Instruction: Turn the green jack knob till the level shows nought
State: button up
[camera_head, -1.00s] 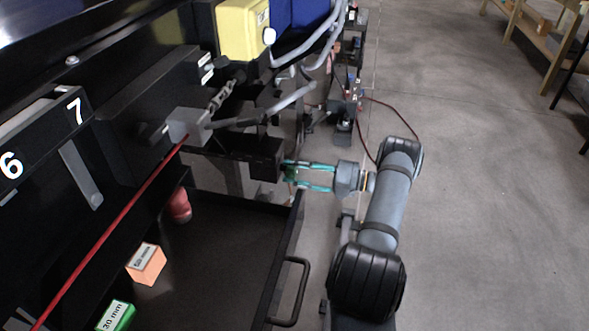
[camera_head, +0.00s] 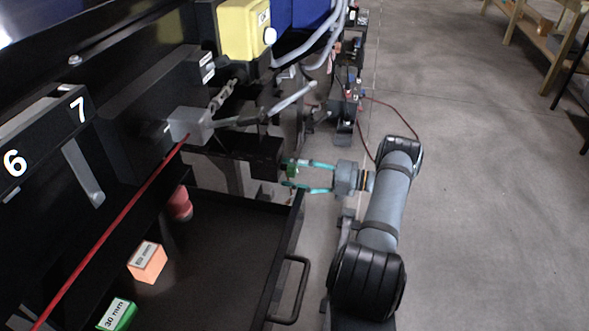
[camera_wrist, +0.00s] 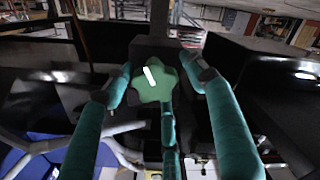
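The green jack knob (camera_head: 292,167) sits at the right end of a black block (camera_head: 264,157) under the machine. In the wrist view the lobed knob (camera_wrist: 156,82) faces me, with a white mark tilted slightly off upright. My gripper (camera_head: 295,176) has teal fingers, which stand apart around the knob. In the wrist view my gripper (camera_wrist: 158,70) shows a finger left and right of the knob and another below it. A small gap shows on the left; contact on the right and below is unclear. I cannot make out the level or its reading.
A black tray (camera_head: 225,290) with a handle (camera_head: 294,290) lies below, holding an orange block (camera_head: 147,262), a green block (camera_head: 116,315) and a red rounded piece (camera_head: 180,204). Grey hoses (camera_head: 322,45) hang above. Open floor lies to the right.

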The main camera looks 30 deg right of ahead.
jog(key=shift+o, duration=0.2)
jog(key=shift+d, duration=0.15)
jog(key=shift+s+d, duration=0.25)
jog(key=shift+d, duration=0.15)
jog(key=v, duration=1.1)
jog(key=shift+a, duration=0.1)
jog(key=x, duration=1.1)
jog(key=shift+w+a, duration=0.15)
jog(key=shift+w, duration=0.05)
jog(key=shift+w+a, duration=0.1)
jog(key=shift+w, duration=0.05)
